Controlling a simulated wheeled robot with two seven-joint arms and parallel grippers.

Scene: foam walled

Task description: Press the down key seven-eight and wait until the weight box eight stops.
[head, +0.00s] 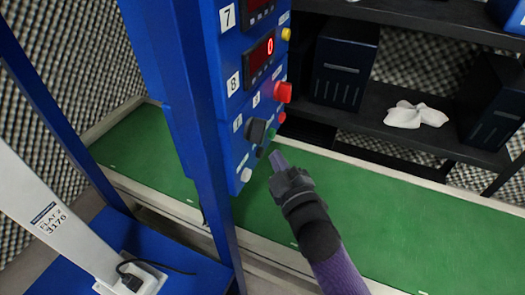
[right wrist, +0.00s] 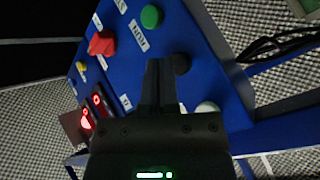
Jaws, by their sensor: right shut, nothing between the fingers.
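The blue control panel (head: 244,90) stands left of centre, with labels 7 and 8. The display beside label 8 (head: 260,55) shows a red 0. Low on the panel are a green button (right wrist: 151,16), a black button (right wrist: 180,63) and a white button (right wrist: 207,108); their captions are too small to read, so I cannot tell which is the down key. My right gripper (head: 277,158) is shut and empty, its tips close to the lower buttons. In the right wrist view its fingers (right wrist: 158,68) point beside the black button; contact cannot be told. No weight box eight can be made out. My left gripper is out of view.
A red knob (head: 283,92) and a yellow button (head: 286,34) stick out above the lower buttons. A blue post (head: 190,150) stands left of the panel. Green surface (head: 370,215) lies clear behind my right arm. Dark shelves (head: 425,100) with black boxes are at the back.

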